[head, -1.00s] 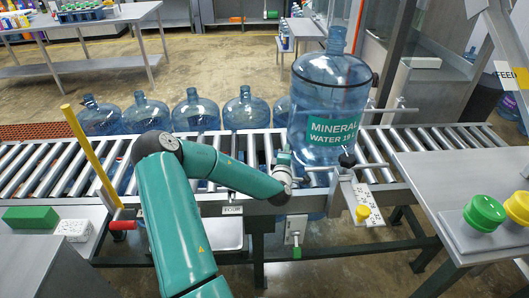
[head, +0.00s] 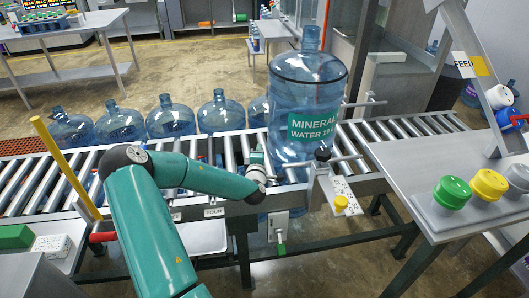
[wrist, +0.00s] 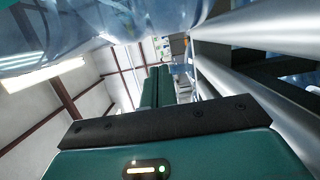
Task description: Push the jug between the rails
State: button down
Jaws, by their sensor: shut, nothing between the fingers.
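The large clear-blue water jug (head: 304,98) stands upright on the roller conveyor, its green label facing me. The front rail (head: 345,157), a metal rod on a bracket with a black knob, passes in front of the jug's lower part. The back rail (head: 363,103) shows only at its right end; the jug hides the rest. My gripper (head: 259,163) is low at the jug's left side, close to its wall; contact cannot be made out. In the wrist view the fingers (wrist: 158,88) are together and empty, with the jug's blue wall (wrist: 90,30) along the top.
The rollers (head: 410,125) right of the jug are clear. Several more blue jugs (head: 172,117) stand behind the conveyor. A yellow post (head: 65,165) rises at the left. A metal table (head: 400,185) with green and yellow buttons (head: 453,192) is at the front right.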

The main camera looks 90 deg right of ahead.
jog(key=a, duration=0.3)
jog(key=w+a, duration=0.1)
jog(key=a, duration=0.6)
jog(key=shift+w, duration=0.3)
jog(key=shift+w, duration=0.1)
